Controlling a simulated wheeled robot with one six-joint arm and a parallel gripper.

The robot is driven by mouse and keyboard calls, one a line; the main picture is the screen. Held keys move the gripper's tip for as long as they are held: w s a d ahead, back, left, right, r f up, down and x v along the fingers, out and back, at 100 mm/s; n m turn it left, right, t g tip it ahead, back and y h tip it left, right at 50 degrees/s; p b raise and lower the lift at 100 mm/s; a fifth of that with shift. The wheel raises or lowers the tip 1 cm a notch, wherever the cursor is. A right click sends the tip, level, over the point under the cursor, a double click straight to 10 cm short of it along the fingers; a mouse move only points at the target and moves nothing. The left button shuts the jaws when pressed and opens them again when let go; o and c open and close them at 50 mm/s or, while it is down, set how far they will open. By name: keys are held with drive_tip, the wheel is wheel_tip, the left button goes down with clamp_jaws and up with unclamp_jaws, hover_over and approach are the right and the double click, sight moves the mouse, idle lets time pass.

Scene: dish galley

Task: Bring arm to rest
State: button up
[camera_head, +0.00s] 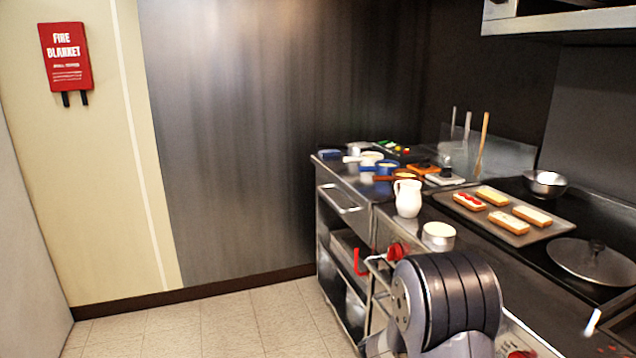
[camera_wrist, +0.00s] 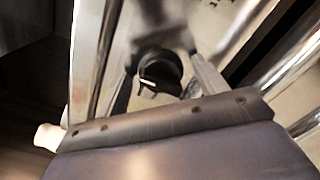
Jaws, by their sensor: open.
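My arm shows as a dark ribbed joint at the bottom of the head view, in front of the steel counter (camera_head: 375,222). My gripper cannot be made out in that view. In the wrist view my gripper (camera_wrist: 162,76) shows as two metal fingers spread apart, open with nothing held between them. A black knob (camera_wrist: 160,72) on a shiny steel front appears between the fingers; I cannot tell if they touch it.
A white pitcher (camera_head: 408,198) and a pale round pot (camera_head: 438,236) stand near the counter's front edge. A tray (camera_head: 466,212) of topped bread slices, a steel bowl (camera_head: 545,184) and a lidded pan (camera_head: 593,262) lie right. The tiled floor (camera_head: 220,328) at left is clear.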

drive_tip(key=shift+s+a+r+n+p, duration=0.1)
drive_tip(key=shift+s+a+n+p, duration=0.1)
drive_tip(key=shift+a+n+p, duration=0.9)
drive_tip(key=shift+s+a+f+n+p, duration=0.1)
drive_tip(key=shift+s+a+n+p, duration=0.2)
drive_tip(key=shift+n+p, duration=0.9)
drive_tip(key=shift+s+a+r+n+p, duration=0.15)
drive_tip(key=shift+a+n+p, duration=0.5)
drive_tip(key=shift+p, duration=1.15)
